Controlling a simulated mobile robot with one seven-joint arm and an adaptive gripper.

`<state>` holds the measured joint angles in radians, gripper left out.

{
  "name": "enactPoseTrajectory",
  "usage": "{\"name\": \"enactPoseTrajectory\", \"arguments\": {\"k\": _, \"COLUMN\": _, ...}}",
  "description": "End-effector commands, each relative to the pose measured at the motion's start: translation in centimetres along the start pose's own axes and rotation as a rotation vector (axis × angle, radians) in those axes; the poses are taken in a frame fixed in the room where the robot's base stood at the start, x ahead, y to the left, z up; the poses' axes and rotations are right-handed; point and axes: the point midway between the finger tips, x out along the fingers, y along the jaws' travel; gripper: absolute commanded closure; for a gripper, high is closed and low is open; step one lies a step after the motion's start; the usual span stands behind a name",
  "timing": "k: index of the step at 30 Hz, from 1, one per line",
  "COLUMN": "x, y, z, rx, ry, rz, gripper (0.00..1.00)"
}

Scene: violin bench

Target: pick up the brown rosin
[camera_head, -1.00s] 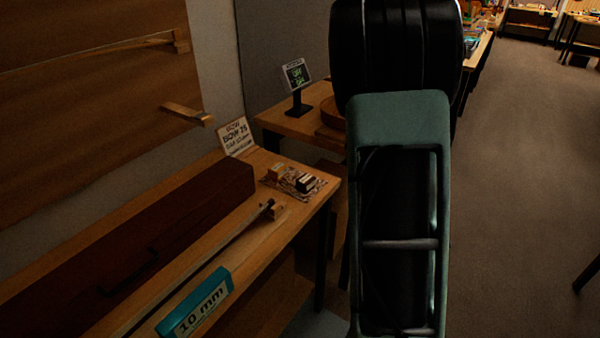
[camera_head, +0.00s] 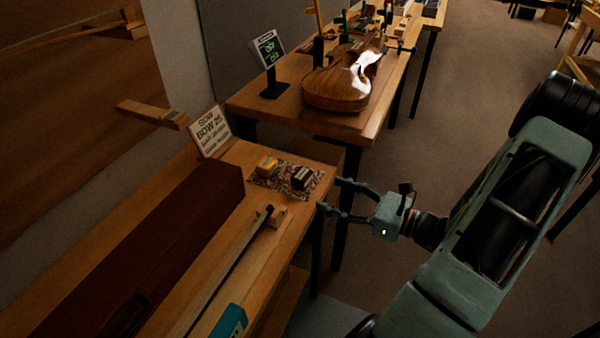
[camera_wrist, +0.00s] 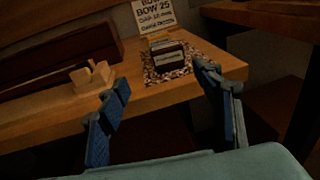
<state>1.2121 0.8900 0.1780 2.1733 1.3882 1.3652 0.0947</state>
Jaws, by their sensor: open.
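The nearer one is dark brown (camera_head: 302,178) with a pale label; the other is amber (camera_head: 267,166), farther back and left. My gripper (camera_head: 332,195) is open and empty, just off the bench's right edge, with its fingers pointing towards the mat. In the wrist view, the dark brown block (camera_wrist: 169,58) stands beyond and between the open fingers (camera_wrist: 162,78), apart from them. The amber block (camera_wrist: 158,39) is partly hidden behind it.
A bow (camera_head: 228,268) lies along the bench near a small wooden block (camera_head: 276,216). A long dark red case (camera_head: 150,245) lies behind it. A printed sign (camera_head: 211,132) stands behind the mat. A second table (camera_head: 300,124) holds a violin (camera_head: 338,88).

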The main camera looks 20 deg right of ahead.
Motion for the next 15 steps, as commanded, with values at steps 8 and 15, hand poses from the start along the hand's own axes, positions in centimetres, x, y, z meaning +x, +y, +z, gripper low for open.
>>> {"name": "enactPoseTrajectory", "arguments": {"k": 8, "x": 2.5, "y": -0.9, "z": 0.6, "rx": 0.02, "ry": -0.038, "rz": -0.046, "gripper": 0.4}}
{"name": "enactPoseTrajectory", "arguments": {"k": 15, "x": 5.2, "y": -1.1, "z": 0.7, "rx": 0.018, "ry": -0.035, "rz": -0.047, "gripper": 0.4}}
